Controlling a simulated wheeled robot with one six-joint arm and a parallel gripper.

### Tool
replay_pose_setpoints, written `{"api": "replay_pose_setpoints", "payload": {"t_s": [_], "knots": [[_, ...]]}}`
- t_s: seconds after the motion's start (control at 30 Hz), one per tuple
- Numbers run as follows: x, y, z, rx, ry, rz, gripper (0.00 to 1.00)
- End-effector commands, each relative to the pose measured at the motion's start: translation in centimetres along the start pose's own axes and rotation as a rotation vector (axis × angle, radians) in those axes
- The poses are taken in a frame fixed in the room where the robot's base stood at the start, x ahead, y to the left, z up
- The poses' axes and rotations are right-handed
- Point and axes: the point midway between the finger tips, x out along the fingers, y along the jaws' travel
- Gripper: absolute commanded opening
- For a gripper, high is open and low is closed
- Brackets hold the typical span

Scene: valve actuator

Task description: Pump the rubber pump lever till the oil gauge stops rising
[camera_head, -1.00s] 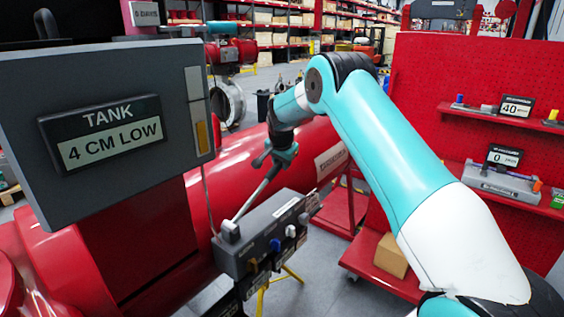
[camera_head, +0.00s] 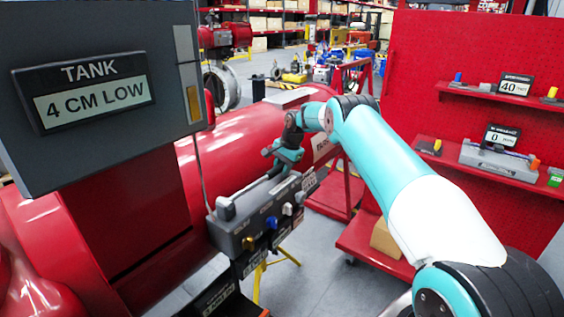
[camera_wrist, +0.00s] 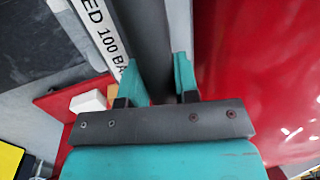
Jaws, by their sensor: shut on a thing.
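The pump lever (camera_head: 247,191) is a grey bar lying low along the top of a dark grey pump block (camera_head: 238,235), pivoting at its near left end. My gripper (camera_head: 283,163) is shut on the lever's far end. In the wrist view my gripper's teal fingers (camera_wrist: 160,80) stand on either side of the dark grey lever (camera_wrist: 150,30). The tank display (camera_head: 85,92) reads "4 CM LOW". The oil gauge (camera_head: 193,103) is a narrow vertical sight strip on the panel's right side, with yellow in its lower part. The lever's grip is mostly hidden by my gripper.
Yellow, blue and white knobs sit on the pump block's front. A large red tank (camera_head: 245,135) lies behind the block. A red pegboard cart (camera_head: 480,165) with shelves, displays and tools stands at right. Grey floor (camera_head: 310,245) shows between them.

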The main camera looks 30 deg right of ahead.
Motion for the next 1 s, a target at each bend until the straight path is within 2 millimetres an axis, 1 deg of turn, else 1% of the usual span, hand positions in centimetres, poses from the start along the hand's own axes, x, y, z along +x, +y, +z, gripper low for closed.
{"api": "replay_pose_setpoints", "payload": {"t_s": [0.23,0.27,0.3,0.37,0.63,0.77,0.87,1.0], "knots": [[0.0,0.0,0.0,-0.001,-0.002,0.002,0.00],[0.0,0.0,0.0,-0.001,-0.002,0.002,0.31],[0.0,0.0,0.0,-0.001,-0.002,0.002,0.40],[0.0,0.0,0.0,-0.001,-0.001,0.002,0.54],[-0.1,0.0,0.0,-0.001,0.000,0.001,0.54],[-0.8,0.0,0.0,-0.001,0.001,-0.001,0.54],[-2.2,0.0,-0.1,-0.001,0.003,-0.003,0.54],[-5.5,0.0,-0.1,-0.001,0.004,-0.003,0.54]]}}
